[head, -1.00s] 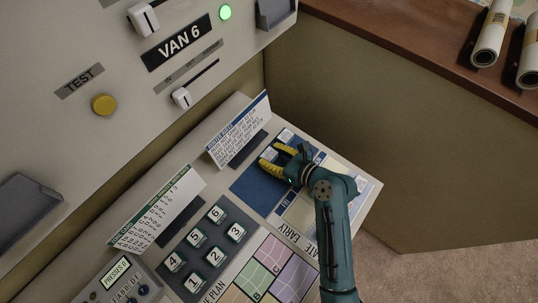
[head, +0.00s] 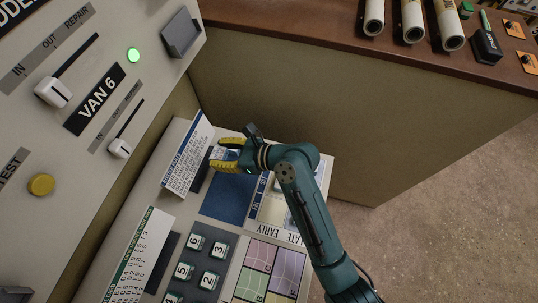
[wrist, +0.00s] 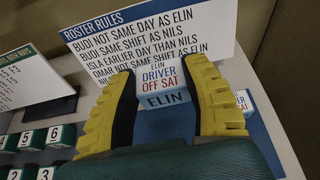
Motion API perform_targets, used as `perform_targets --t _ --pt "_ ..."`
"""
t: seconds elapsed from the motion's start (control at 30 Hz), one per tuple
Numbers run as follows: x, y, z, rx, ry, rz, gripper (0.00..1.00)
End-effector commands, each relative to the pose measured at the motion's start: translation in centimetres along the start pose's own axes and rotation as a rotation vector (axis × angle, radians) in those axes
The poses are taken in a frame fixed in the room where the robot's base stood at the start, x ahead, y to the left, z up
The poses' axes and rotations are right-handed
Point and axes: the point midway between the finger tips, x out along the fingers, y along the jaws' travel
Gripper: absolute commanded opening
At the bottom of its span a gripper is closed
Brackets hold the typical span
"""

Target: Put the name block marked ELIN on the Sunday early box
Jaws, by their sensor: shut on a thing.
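In the head view my gripper (head: 224,154) is at the upper end of the blue pad (head: 228,197), close to the rules card. I cannot tell whether the block touches the pad. The roster board (head: 272,212), with LATE and EARLY lettering, lies right of the pad, partly under my arm. The Sunday early box cannot be made out.
The ROSTER RULES card (wrist: 120,40) stands tilted just behind the block. Another white block (wrist: 243,101) sits right of my right finger. Numbered buttons (head: 200,262) and a coloured plan (head: 262,255) lie nearer on the console.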

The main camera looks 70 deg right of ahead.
Motion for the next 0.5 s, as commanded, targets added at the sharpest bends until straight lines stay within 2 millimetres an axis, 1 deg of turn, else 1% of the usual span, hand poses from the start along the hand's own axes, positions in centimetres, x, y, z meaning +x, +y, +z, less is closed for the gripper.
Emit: perform_targets --t 0.07,0.23,0.3,0.37,0.5 --pt "0.1 0.7 -0.5 -0.01 0.002 0.032 0.19" --pt "0.0 3.4 -1.1 -0.06 0.001 0.147 0.19" --pt "-0.5 3.9 -1.4 -0.077 0.0 0.185 0.19" --pt "-1.1 3.8 -1.6 -0.086 0.0 0.207 0.19" --pt "-3.3 2.7 -2.3 -0.099 0.0 0.233 0.19"
